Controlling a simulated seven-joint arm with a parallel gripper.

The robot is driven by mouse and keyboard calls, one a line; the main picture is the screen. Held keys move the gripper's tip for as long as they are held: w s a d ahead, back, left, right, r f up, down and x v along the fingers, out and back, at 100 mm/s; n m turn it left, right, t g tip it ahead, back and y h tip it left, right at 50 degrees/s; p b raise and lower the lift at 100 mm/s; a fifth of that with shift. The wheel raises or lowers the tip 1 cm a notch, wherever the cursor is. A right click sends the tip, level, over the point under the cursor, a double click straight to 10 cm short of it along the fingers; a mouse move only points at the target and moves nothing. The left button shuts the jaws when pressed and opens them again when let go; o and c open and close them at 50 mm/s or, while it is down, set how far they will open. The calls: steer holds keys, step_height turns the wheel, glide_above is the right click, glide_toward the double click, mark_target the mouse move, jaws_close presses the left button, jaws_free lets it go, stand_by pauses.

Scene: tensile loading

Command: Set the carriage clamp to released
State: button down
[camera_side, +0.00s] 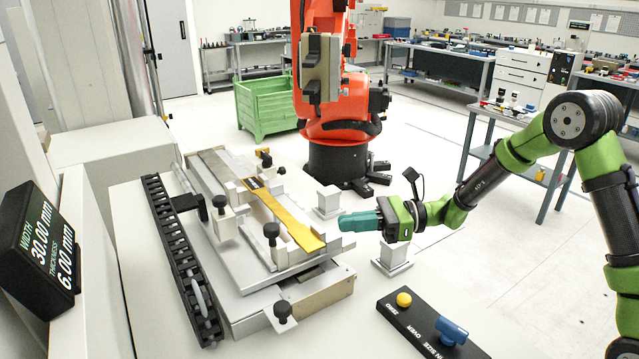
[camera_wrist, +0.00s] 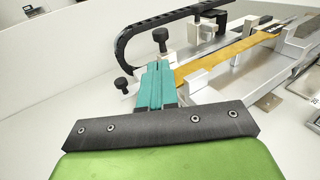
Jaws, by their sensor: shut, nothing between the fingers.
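A grey fixture with a sliding carriage (camera_side: 285,264) stands on the white bench. Several black clamp knobs sit on it, including a left knob (camera_side: 220,202), a middle knob (camera_side: 271,232) and a low front knob (camera_side: 282,311); I cannot tell which is the carriage clamp or how it is set. A yellow flat specimen (camera_side: 287,217) lies along the fixture; it also shows in the wrist view (camera_wrist: 225,55). My gripper (camera_side: 343,222) has its teal fingers together and empty, just right of the specimen's near end. In the wrist view the fingers (camera_wrist: 159,66) point towards black knobs (camera_wrist: 160,36).
A black cable chain (camera_side: 180,262) runs along the fixture's left side. A black panel (camera_side: 430,325) with a yellow button and blue switch lies at front right. A display (camera_side: 40,248) reads width 30.00 mm, thickness 6.00 mm. Two grey posts (camera_side: 393,256) stand near my gripper.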

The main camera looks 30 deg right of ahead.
steer(key=v, duration=0.2)
steer(key=shift+s+d, duration=0.15)
steer(key=shift+d, duration=0.2)
steer(key=s+f+n+g+h, duration=0.2)
steer(key=s+n+g+h, duration=0.5)
steer(key=s+n, duration=0.5)
steer(key=s+d+r+n+t+h, duration=0.4)
steer(key=s+r+n+t+h, duration=0.2)
steer(key=s+r, duration=0.4)
steer(key=shift+d+r+n+h, duration=0.3)
steer(key=shift+d+n, duration=0.05)
steer(key=shift+n, duration=0.35)
